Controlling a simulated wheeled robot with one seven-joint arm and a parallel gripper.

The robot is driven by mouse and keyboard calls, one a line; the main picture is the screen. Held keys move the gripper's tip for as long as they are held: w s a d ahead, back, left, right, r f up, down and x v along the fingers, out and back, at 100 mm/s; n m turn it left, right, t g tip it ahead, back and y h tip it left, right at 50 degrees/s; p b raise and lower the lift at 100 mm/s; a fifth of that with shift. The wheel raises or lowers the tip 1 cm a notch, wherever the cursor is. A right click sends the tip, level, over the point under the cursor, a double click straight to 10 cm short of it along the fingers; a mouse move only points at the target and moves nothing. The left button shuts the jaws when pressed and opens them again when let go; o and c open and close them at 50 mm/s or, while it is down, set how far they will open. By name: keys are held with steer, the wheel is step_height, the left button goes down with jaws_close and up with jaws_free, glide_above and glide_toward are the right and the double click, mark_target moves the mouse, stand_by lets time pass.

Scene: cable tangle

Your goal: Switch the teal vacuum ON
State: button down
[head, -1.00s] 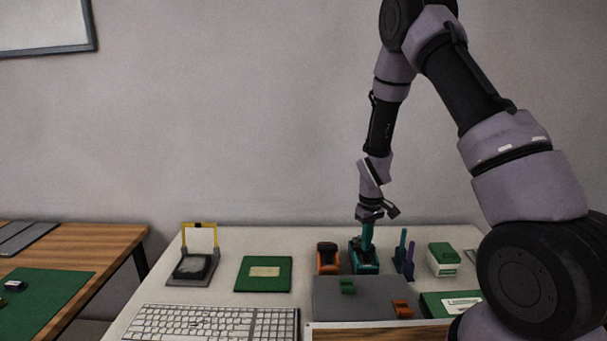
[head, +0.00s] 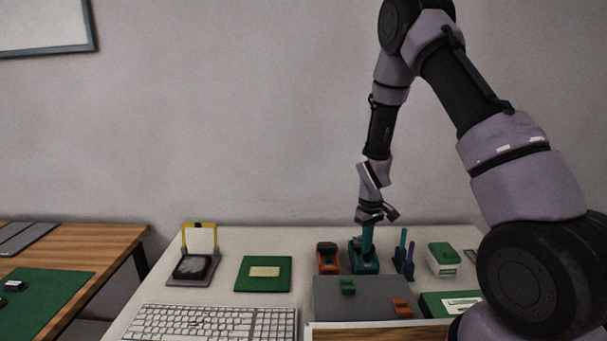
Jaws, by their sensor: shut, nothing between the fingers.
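The teal vacuum (head: 366,264) stands toward the back of the white table, with a teal upright part rising from its body. My gripper (head: 366,232) is directly above it, pointing down, with its fingers at or just behind the teal upright. The fingers are small and partly hidden there; they look shut and empty. I cannot tell whether they touch the vacuum. The switch on the vacuum is too small to make out.
An orange device (head: 327,259) stands close on the left, and teal and purple upright tools (head: 405,256) close on the right. A green-and-white box (head: 443,260) stands further right.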

steer(key=shift+f, duration=0.35)
step_height(320, 180, up, 7)
stand_by(1.0)
step_height(320, 180, up, 14)
steer(key=m+t, duration=0.2)
steer(key=m, duration=0.1)
glide_above(371, 261)
steer(key=s+d+r+m+t+y, duration=0.15)
steer(key=s+r, duration=0.35)
steer(key=r, duration=0.6)
steer(key=s+d+r+m+t, duration=0.1)
steer(key=s+r+m+t, duration=0.1)
steer(key=s+r, duration=0.3)
steer(key=s+d+r+m+t, duration=0.1)
steer(key=s+r+m, duration=0.2)
steer(key=s+r, duration=0.3)
steer(key=s, duration=0.5)
steer(key=shift+d+r+m+t, duration=0.25)
steer(key=shift+d+m+t, duration=0.1)
steer(key=shift+d, duration=0.05)
